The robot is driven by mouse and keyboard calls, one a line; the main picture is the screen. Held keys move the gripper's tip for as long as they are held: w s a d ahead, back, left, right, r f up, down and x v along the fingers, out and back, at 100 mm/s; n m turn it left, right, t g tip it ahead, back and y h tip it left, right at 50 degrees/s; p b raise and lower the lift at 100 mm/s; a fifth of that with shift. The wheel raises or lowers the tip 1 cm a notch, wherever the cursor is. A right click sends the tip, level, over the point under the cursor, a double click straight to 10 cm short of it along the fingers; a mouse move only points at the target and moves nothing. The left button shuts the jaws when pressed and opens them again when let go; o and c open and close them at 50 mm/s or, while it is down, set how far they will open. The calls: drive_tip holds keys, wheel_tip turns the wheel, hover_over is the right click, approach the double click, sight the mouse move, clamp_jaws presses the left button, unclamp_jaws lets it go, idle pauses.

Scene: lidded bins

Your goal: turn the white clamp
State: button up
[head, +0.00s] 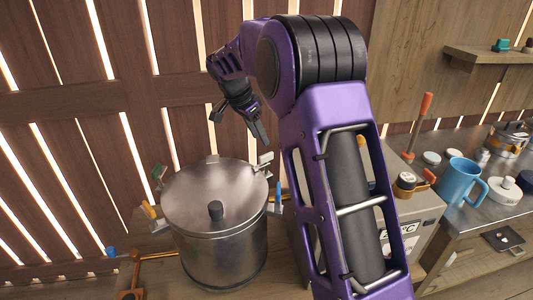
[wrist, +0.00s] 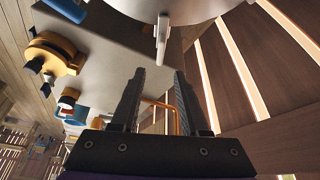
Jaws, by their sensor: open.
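The white clamp (head: 264,161) sits at the right rear rim of the round metal pot (head: 222,255). In the wrist view the white clamp (wrist: 162,38) hangs by the pot's rim, beyond the fingertips and roughly in line with the gap between them. My gripper (head: 262,137) is above and behind the pot, pointing down toward that side. In the wrist view my gripper (wrist: 160,72) has its two fingers apart with nothing between them. The clamp looks separate from both fingers.
Other clamps around the rim are green (head: 158,173), orange (head: 149,210) and blue (head: 278,195). A blue mug (head: 459,181) stands on the counter at right. A slatted wooden wall is close behind.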

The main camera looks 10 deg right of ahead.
sight(268, 153)
drive_tip(key=x, duration=0.7)
drive_tip(key=shift+f, duration=0.35)
clamp_jaws()
